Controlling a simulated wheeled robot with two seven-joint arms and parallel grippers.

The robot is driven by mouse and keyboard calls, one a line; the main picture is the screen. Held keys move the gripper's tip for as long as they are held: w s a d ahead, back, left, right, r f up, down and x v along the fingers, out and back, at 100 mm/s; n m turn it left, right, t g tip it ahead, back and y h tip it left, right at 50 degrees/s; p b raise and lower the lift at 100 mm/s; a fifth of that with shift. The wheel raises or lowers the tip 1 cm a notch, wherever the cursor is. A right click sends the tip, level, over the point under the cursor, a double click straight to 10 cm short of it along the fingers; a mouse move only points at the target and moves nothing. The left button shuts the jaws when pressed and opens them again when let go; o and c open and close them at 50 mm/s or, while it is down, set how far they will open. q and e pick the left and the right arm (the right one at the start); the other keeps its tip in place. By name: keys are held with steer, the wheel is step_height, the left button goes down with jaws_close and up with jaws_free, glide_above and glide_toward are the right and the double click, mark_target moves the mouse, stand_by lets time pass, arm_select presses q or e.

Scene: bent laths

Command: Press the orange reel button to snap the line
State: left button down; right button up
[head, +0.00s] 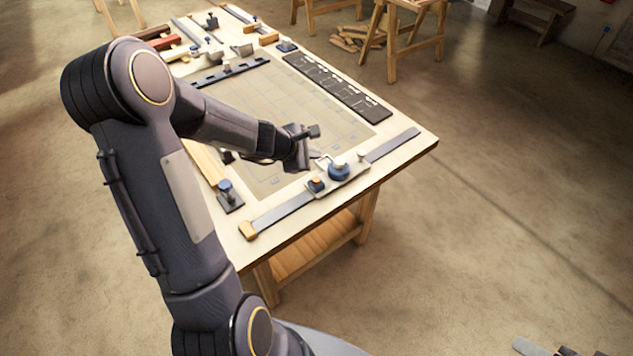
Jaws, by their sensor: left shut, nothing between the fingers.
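The orange button (317,182) sits on a small blue base at the left end of the reel's pale mounting plate, at the front edge of the workbench. The round blue reel (338,173) stands just right of it. My left gripper (313,161) is shut and empty. In the picture it shows just above and left of the reel, apart from the button. I cannot tell its exact height over the bench. The fingertips are small and partly merge with the plate behind them. My right gripper is not in view.
A blue-knobbed clamp (226,190) stands left. A dark slotted strip (335,85) lies at the far right. The gridded mat (335,125) is mostly clear.

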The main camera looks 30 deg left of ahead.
arm_select(q)
steer(key=b, duration=0.5)
glide_above(313, 184)
step_height(313, 184, down, 6)
steer(key=shift+r, duration=0.15)
steer(key=shift+f+b, duration=0.35)
steer(key=shift+f, duration=0.2)
stand_by(1.0)
steer(key=shift+f+b, duration=0.4)
steer(key=shift+b, duration=0.1)
steer(key=shift+f+b, duration=0.6)
steer(key=shift+b, duration=0.05)
stand_by(0.7)
steer(key=shift+r, duration=0.1)
steer(key=shift+r+p, duration=0.9)
steer(key=shift+r, duration=0.05)
